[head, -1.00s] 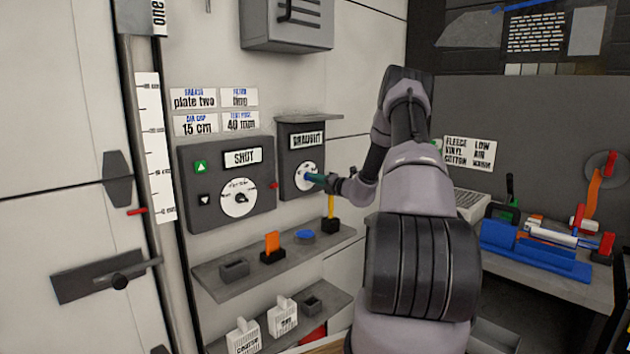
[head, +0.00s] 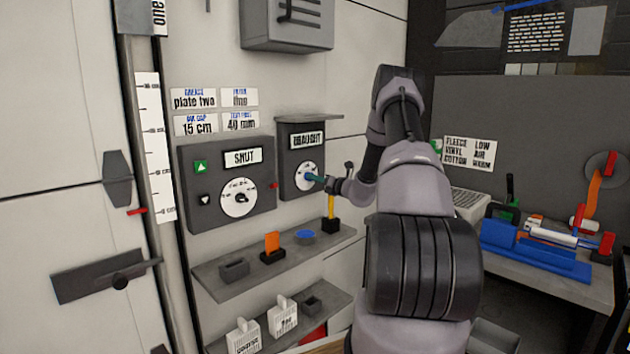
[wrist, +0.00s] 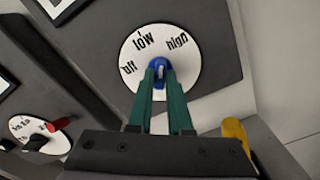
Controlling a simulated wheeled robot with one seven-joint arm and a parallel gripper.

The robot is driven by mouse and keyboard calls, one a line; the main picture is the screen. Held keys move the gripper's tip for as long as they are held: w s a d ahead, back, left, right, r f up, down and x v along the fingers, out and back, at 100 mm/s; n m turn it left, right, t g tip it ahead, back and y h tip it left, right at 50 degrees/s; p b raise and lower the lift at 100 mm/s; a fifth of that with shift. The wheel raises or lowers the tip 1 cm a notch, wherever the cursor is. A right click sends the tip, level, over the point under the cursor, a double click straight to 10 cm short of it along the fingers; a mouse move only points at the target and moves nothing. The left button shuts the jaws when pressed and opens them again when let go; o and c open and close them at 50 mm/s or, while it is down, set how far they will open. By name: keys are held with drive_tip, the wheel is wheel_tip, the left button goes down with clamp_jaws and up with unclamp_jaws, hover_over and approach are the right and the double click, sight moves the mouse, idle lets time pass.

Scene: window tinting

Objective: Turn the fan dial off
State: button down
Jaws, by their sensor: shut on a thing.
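The fan dial (head: 301,167) is a round white disc on the dark grey box labelled DRAUGHT (head: 309,139). In the wrist view the dial face (wrist: 187,62) reads off, low and high, with a blue knob (wrist: 157,61) at its middle. The knob carries a pale mark, but I cannot tell exactly which word it points at. My gripper (head: 314,178) is at the dial; its green fingers (wrist: 160,78) are shut on the blue knob and hide part of it.
A second box labelled SHUT (head: 242,158) with its own dial (head: 239,198) stands left. Below are a shelf (head: 220,290) with a blue round item (head: 305,237), orange piece (head: 272,242) and yellow-handled tool (head: 330,208). A workbench (head: 560,285) is at right.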

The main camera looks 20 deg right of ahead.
drive_tip(key=n, duration=1.8)
drive_tip(key=shift+d+f+n, duration=0.1)
drive_tip(key=shift+n, duration=0.2)
idle(0.4)
drive_tip(key=c, duration=0.8)
unclamp_jaws()
drive_tip(key=shift+c, duration=0.2)
drive_tip(key=v, duration=1)
drive_tip(key=shift+s, duration=0.4)
drive_tip(key=shift+d, duration=0.15)
